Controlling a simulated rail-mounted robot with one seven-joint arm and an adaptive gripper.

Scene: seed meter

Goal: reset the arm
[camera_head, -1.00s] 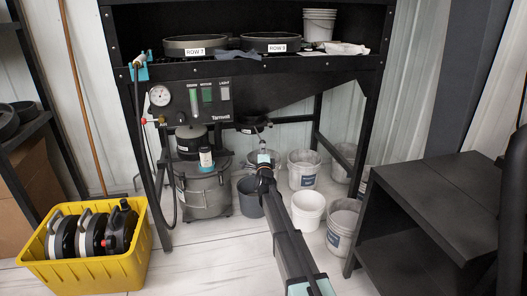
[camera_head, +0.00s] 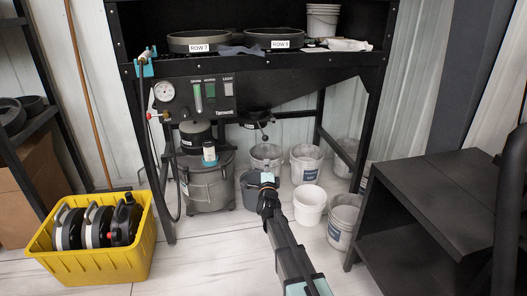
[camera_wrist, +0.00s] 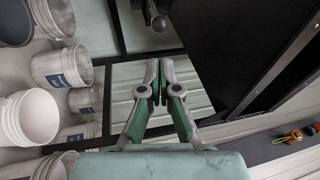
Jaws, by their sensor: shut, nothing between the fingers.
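My arm (camera_head: 290,245) reaches forward from the bottom of the head view toward the black stand. My gripper (camera_head: 268,182) is at its far end, in front of the dark grey bucket, and its fingers are hard to make out there. In the wrist view my gripper (camera_wrist: 157,75) shows both green-grey fingers with tips together and nothing between them. The black outlet valve (camera_head: 257,119) with its ball-ended lever hangs under the hopper, above and apart from my gripper. The lever's ball (camera_wrist: 160,23) also shows at the top of the wrist view.
White buckets (camera_head: 309,203) and a dark grey bucket (camera_head: 251,191) stand below the stand. A grey canister (camera_head: 208,184) is to the left. A yellow crate (camera_head: 92,266) with black-and-grey units sits at lower left. A black shelf unit (camera_head: 440,190) is at right.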

